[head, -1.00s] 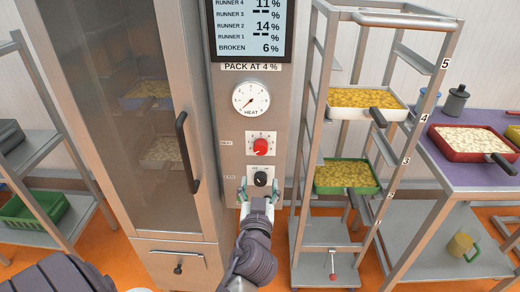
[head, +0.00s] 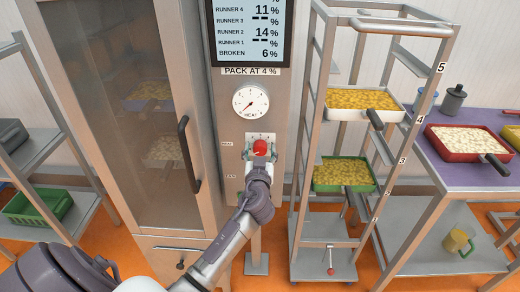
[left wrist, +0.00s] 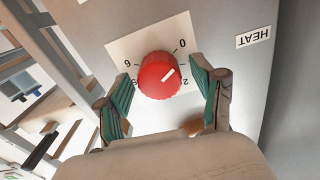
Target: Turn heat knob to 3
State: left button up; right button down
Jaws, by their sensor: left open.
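The red heat knob (head: 260,147) sits on a white dial plate on the machine's front panel. In the left wrist view the knob (left wrist: 160,75) has a white pointer mark aimed up and right, between the 0 and the 2. The plate (left wrist: 118,50) also shows a 6; another number is partly hidden by a finger. My left gripper (head: 261,156) is at the knob. Its green-padded fingers (left wrist: 163,98) are open on either side of the knob, with gaps visible. The HEAT label (left wrist: 254,38) appears upside down. My right gripper is not in view.
The HEAT gauge (head: 250,102) is above the knob, under a screen (head: 249,30) reading BROKEN 6%. A glass-door cabinet with a dark handle (head: 188,154) is left of the panel. A rack with trays (head: 345,174) stands close on the right.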

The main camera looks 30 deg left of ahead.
pick_arm(q)
jog(key=shift+c, duration=0.3)
jog(key=c, duration=1.1)
jog(key=shift+m, duration=0.3)
